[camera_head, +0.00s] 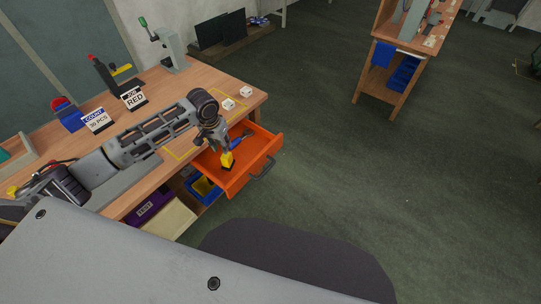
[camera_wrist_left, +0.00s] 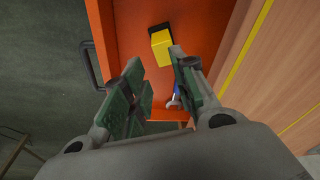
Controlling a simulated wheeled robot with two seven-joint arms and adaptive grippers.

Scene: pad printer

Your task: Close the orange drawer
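The orange drawer (camera_head: 264,150) is pulled out from under the wooden workbench (camera_head: 208,76). Its dark handle (camera_head: 263,168) is on the front face, and it also shows at the left in the left wrist view (camera_wrist_left: 91,66). A yellow and black object (camera_head: 227,160) and a blue-handled tool (camera_head: 240,137) lie inside the drawer. My left gripper (camera_head: 222,146) is above the drawer. In the left wrist view my left gripper (camera_wrist_left: 158,75) has its fingers apart, with nothing held between them. The handle is outside the fingers. My right gripper is in neither view.
White dice-like blocks (camera_head: 229,104) and the signs "JOB RED" (camera_head: 133,98) and "COUNT" (camera_head: 96,120) stand on the bench. A blue bin (camera_head: 205,187) and a purple box (camera_head: 153,205) sit below. The green floor right of the drawer is clear.

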